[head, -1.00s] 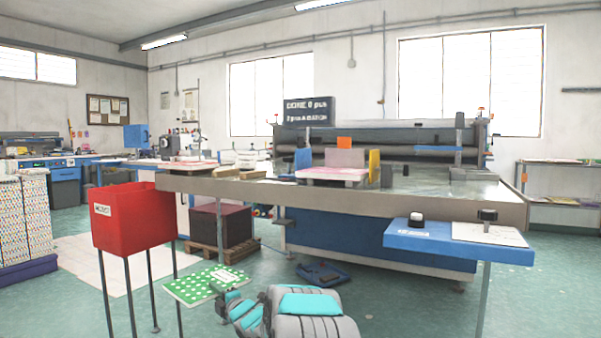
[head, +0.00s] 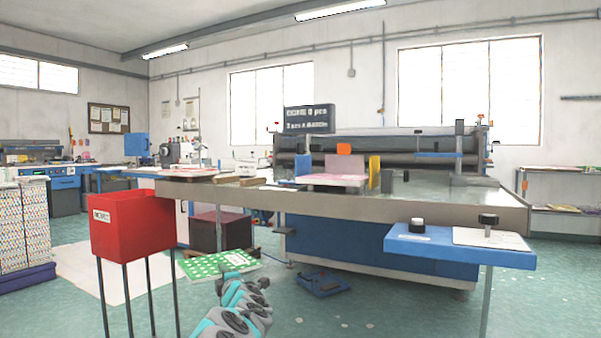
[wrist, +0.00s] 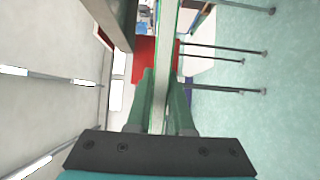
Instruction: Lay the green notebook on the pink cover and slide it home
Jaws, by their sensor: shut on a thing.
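The green notebook with white dots (head: 206,265) is in my gripper (head: 237,272), held flat in the air in front of the long table. In the wrist view the notebook (wrist: 167,60) shows edge-on as a thin strip between the two fingers of my gripper (wrist: 166,100). A pink cover (head: 334,181) appears to lie on the pale saddle on the table, farther back and to the right of the notebook. A blue upright (head: 303,168), an orange block (head: 344,148) and a yellow upright (head: 375,172) stand around it.
A red bin on thin legs (head: 133,228) stands at left, close to the notebook. A blue side shelf with a black knob (head: 459,246) juts out at front right. The table's front edge (head: 400,208) lies between my gripper and the saddle. A dark stack (head: 222,232) sits behind the notebook.

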